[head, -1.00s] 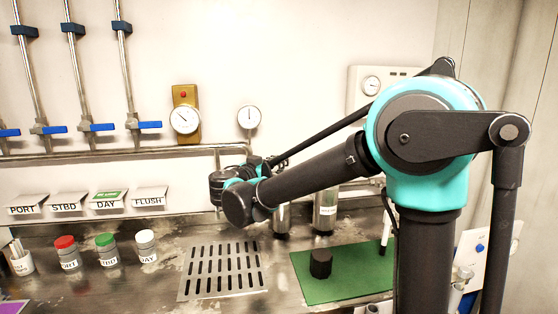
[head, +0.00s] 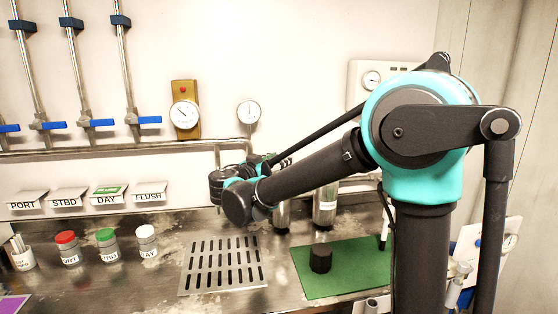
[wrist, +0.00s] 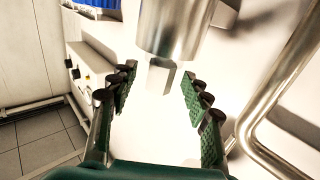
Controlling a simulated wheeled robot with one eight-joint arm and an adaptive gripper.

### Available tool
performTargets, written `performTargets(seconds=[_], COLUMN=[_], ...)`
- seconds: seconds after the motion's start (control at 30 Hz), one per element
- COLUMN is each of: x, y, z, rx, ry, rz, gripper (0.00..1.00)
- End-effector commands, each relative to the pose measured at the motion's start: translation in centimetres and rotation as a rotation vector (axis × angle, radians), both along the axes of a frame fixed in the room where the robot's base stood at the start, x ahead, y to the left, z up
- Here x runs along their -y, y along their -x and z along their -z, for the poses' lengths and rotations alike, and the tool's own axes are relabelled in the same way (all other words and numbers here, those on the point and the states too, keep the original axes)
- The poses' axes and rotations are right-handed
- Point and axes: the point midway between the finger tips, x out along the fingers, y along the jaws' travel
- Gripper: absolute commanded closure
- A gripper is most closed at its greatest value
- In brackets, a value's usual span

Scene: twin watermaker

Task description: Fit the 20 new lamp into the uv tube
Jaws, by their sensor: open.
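My gripper (wrist: 159,72) is open in the wrist view, with its two green-padded fingers apart. A shiny steel cylinder (wrist: 172,28) lies just beyond the fingertips, with a pale squared piece (wrist: 161,76) at its lower end, between the fingers. I cannot tell if this cylinder is the uv tube. In the head view, steel cylinders (head: 325,205) stand behind the green mat, partly hidden by my arm. A slim white piece with a dark foot (head: 385,228) stands at the mat's right edge; I cannot tell if it is the lamp. My fingers are hidden in the head view.
A black knob-like cap (head: 320,258) sits on the green mat (head: 345,283). A slotted metal plate (head: 222,266) lies left of it. Capped jars (head: 107,246) and a cup (head: 21,255) stand further left. Bent steel pipe (wrist: 265,115) runs close on the right in the wrist view.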

Motion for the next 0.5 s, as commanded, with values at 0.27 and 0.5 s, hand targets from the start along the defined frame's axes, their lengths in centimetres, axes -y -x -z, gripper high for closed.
performTargets(seconds=[0.27, 0.5], x=[-2.0, -4.3], y=[3.4, 7.6], z=[0.0, 0.0], rx=[0.000, 0.000], ry=[0.000, 0.000], rz=[-0.005, -0.004], gripper=[0.51, 0.51])
